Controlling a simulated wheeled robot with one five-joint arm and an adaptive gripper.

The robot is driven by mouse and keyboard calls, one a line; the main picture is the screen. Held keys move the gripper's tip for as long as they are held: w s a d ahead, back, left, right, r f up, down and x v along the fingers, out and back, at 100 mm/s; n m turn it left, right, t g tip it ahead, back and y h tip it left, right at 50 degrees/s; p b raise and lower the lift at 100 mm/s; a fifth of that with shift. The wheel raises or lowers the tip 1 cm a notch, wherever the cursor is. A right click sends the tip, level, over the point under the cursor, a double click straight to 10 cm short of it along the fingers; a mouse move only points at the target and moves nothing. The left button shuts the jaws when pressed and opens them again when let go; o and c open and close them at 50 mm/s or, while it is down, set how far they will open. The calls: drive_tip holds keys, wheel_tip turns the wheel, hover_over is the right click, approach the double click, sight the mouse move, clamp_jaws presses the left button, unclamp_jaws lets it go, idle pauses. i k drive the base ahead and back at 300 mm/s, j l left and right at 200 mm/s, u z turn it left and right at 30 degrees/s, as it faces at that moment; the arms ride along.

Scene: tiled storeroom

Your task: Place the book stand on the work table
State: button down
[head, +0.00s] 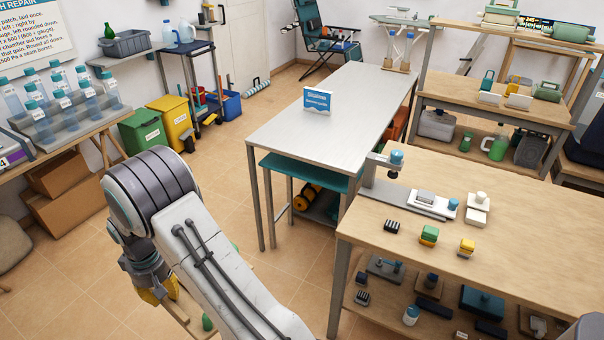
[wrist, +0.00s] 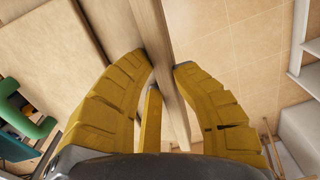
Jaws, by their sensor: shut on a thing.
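My gripper (head: 158,292) hangs low at the left of the head view, with its yellow fingers partly hidden by my arm. In the wrist view my gripper (wrist: 162,72) is shut on a pale wooden bar, which looks like part of the book stand (wrist: 150,22). The rest of the stand's shape is hard to make out. A grey-topped table (head: 275,135), which looks like the work table, stands in the middle of the head view, apart from my gripper. A small blue and white sign (head: 317,101) stands on it.
A wooden bench (head: 510,232) with small parts stands at the right, close to the grey-topped table. Green (head: 141,131) and yellow (head: 172,121) bins and a bottle rack stand at the left. Tiled floor (head: 225,170) is clear between the bins and the table.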

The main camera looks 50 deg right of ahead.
sight(552, 255)
drive_tip(key=k+l, duration=0.15)
drive_tip(key=k, duration=0.4)
drive_tip(key=k+l+u, duration=0.15)
drive_tip(key=k, duration=0.45)
drive_tip(key=k+l, duration=0.35)
